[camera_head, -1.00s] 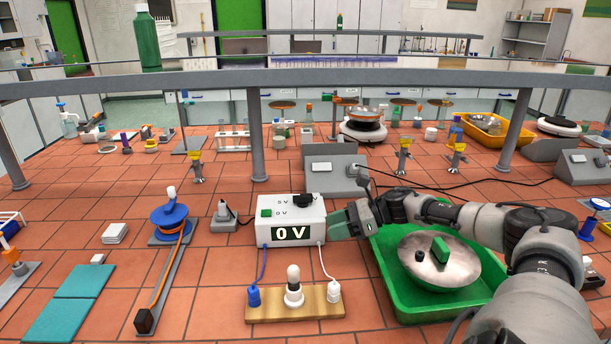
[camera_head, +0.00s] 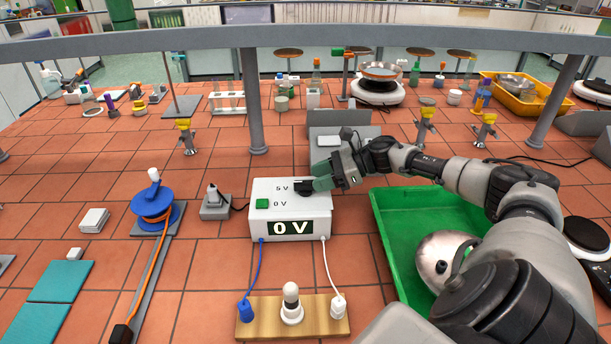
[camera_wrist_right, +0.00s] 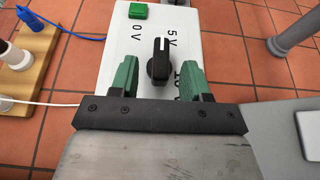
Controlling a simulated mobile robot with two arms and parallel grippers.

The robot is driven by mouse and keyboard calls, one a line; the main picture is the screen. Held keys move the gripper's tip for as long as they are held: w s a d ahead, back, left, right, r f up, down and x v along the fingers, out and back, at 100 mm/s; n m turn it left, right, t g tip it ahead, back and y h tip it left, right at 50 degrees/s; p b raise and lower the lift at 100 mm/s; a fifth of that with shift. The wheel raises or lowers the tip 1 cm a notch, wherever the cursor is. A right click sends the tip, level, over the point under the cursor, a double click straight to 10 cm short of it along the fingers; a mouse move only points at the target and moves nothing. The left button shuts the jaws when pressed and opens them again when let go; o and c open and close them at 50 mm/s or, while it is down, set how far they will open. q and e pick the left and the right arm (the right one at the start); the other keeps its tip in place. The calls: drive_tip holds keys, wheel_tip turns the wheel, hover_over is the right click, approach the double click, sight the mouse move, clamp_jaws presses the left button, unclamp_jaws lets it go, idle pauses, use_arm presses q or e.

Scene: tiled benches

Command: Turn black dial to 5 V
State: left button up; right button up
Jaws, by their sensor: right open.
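A white power supply box (camera_head: 290,224) stands on the bench, its front display reading 0 V. The black dial (camera_head: 303,189) sits on its top, beside the printed 5 V and 0 V labels. In the right wrist view the dial (camera_wrist_right: 158,68) has a raised grip with a white mark at its far end, near the 0 V and 5 V labels; a third label is partly hidden. My right gripper (camera_head: 317,178) is open above the box, its green fingers (camera_wrist_right: 159,62) on either side of the dial with gaps visible. My left gripper is out of view.
A green button (camera_head: 262,203) is on the box top. Blue and white cables run to a wooden lamp board (camera_head: 262,325) in front. A grey sloped unit (camera_head: 345,122) stands behind.

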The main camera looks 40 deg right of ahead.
sight(308, 182)
drive_tip(key=p+x, duration=0.1)
drive_tip(key=x, duration=0.2)
drive_tip(key=shift+w+a+f, duration=0.15)
drive_tip(key=shift+w, duration=0.2)
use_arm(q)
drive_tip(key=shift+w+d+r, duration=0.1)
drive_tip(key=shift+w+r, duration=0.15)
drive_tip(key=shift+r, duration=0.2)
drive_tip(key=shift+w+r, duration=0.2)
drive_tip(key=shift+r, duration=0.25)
use_arm(e)
drive_tip(key=shift+w+a+f, duration=0.1)
drive_tip(key=shift+a+f, duration=0.05)
drive_tip(key=shift+a, duration=0.15)
drive_tip(key=shift+c, duration=0.5)
clamp_jaws()
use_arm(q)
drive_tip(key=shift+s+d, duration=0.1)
